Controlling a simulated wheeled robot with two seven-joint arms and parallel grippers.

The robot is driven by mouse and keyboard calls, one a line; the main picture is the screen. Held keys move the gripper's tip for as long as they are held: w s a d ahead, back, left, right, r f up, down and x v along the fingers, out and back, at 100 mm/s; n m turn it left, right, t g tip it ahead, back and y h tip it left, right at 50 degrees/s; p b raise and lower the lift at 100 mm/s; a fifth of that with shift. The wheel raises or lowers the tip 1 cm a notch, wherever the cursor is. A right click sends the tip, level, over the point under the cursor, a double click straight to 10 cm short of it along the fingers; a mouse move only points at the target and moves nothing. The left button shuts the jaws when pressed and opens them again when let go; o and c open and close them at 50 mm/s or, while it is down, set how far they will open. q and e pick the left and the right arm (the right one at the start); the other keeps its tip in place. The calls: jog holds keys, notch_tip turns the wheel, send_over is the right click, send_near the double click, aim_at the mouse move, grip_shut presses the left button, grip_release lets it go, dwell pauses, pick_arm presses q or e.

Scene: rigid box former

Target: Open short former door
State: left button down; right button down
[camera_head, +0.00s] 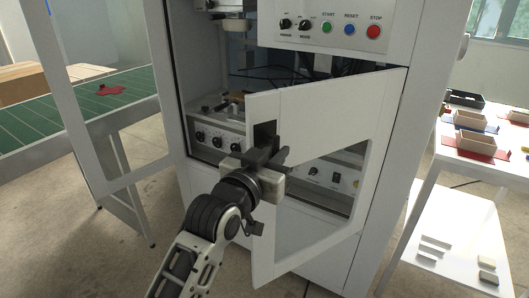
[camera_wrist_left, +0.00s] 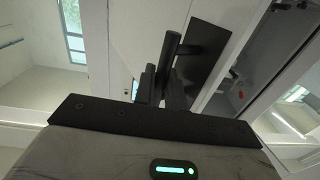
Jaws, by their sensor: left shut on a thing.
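The short former door (camera_head: 330,105) is a white panel with a window cut-out, on the front of the white machine. It stands partly open, its left edge swung out from the cabinet and its right edge at the frame. My left gripper (camera_head: 266,157) is shut on the door's dark handle (camera_head: 265,134), near the door's left edge. The fingers hide most of the handle. In the left wrist view the fingers (camera_wrist_left: 166,78) are at the handle, beside a dark plate (camera_wrist_left: 207,42) on the white door. My right gripper is in neither view.
A second white-framed door (camera_head: 83,100) stands open at the left, before a green conveyor (camera_head: 50,115). Control buttons (camera_head: 350,29) sit above the opening. A white table (camera_head: 490,166) with trays is at the right. The floor left of my arm is clear.

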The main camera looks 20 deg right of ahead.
pick_arm(q)
jog(key=shift+s+d+r, duration=0.1)
jog(key=shift+d+r, duration=0.05)
jog(key=shift+r, duration=0.05)
jog(key=c, duration=1.6)
grip_release()
jog(key=shift+o, duration=0.2)
jog(key=shift+d+f, duration=0.15)
jog(key=shift+d, duration=0.05)
jog(key=b+v, duration=0.2)
jog(key=v, duration=1.4)
jog(key=shift+a, duration=0.1)
jog(key=shift+c, duration=0.3)
